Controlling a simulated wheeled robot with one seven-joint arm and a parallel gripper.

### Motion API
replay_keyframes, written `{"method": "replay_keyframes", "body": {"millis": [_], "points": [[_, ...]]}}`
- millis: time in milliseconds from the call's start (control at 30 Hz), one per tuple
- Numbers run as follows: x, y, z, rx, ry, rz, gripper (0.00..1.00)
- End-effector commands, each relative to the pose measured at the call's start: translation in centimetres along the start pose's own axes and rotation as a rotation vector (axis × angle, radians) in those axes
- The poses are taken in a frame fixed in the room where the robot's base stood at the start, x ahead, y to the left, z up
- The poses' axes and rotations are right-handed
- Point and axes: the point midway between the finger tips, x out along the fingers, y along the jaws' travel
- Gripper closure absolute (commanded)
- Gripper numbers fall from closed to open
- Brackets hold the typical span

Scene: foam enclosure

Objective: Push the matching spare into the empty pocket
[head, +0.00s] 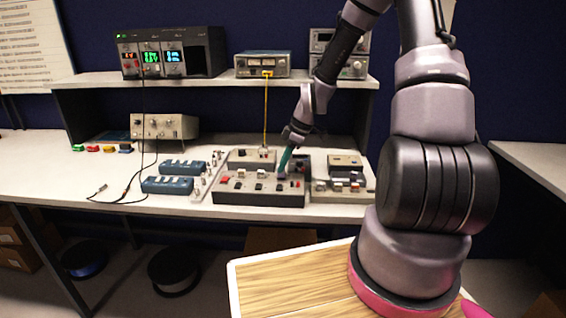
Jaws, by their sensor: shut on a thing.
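A grey panel with dark sides (258,200) lies on the bench, with several small red, white and black pieces on its top. My gripper (287,155) is over the panel's back right part, pointing down. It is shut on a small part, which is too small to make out. A teal length shows at the gripper's end, and I cannot tell if it is finger or part. A grey tray (345,195) to the right of the panel holds several small white, dark and purple pieces. I cannot make out which pocket is empty or whether the held part touches the panel.
Two blue boxes (167,185) and a narrow grey strip (203,180) lie left of the panel. Grey boxes (250,158) stand behind it. A yellow cable (266,110) hangs from a meter on the shelf (210,82). A black lead (125,192) lies farther left.

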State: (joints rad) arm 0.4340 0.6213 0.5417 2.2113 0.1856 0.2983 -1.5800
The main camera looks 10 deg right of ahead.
Motion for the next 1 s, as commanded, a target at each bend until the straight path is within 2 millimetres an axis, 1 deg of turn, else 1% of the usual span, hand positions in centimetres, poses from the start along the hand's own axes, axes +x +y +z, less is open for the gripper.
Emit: {"method": "replay_keyframes", "body": {"millis": [900,933,967,1000], "points": [[2.1,0.0,0.9,0.0,0.0,0.0,1.0],[2.1,0.0,0.9,0.0,0.0,0.0,0.77],[2.1,0.0,0.9,0.0,0.0,0.0,0.65],[2.1,0.0,0.9,0.0,0.0,0.0,0.5]]}}
